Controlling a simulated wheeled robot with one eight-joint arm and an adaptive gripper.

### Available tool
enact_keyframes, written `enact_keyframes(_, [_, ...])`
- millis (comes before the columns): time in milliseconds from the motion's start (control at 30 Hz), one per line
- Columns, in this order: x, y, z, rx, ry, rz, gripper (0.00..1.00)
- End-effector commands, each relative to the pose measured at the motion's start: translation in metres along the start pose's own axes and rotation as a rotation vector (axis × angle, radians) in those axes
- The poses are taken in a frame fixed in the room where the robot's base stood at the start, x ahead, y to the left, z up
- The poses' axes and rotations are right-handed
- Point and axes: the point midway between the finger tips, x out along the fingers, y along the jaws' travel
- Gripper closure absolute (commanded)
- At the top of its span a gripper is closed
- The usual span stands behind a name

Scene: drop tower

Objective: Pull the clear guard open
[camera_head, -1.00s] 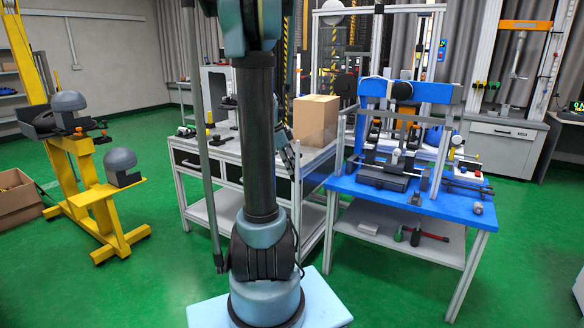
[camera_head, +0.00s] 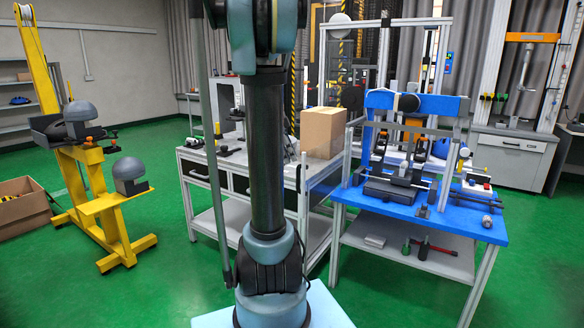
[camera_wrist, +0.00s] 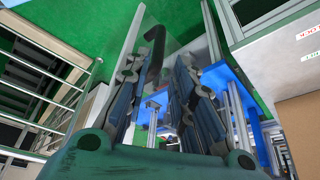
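A see-through panel, which looks like the clear guard (camera_wrist: 180,58), stands past my fingers in the wrist view. A black hooked handle (camera_wrist: 154,50) shows against it, between and just beyond my fingertips. My gripper (camera_wrist: 160,62) is open, with a gap on both sides of the handle; I cannot tell whether either finger touches it. In the head view my arm hides the gripper, and I cannot clearly make out the guard there. A drop-tower rig with a blue crossbeam (camera_head: 435,104) stands on the blue table (camera_head: 465,228) at right.
A cardboard box (camera_head: 322,132) sits on the grey bench (camera_head: 222,165) left of the blue table. A yellow stand (camera_head: 98,205) with grey helmets is at far left. Green floor is free between the stand and the bench.

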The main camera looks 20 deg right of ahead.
Motion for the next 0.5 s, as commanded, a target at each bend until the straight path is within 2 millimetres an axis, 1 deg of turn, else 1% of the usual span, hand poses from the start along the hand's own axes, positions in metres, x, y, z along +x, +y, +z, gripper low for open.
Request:
enact_keyframes(33, [-0.006, 0.0, 0.0, -0.001, 0.0, 0.0, 0.77])
enact_keyframes(200, [-0.017, 0.0, 0.0, 0.0, 0.0, 0.001, 0.77])
enact_keyframes(500, [-0.019, 0.0, 0.0, 0.0, 0.0, 0.001, 0.77])
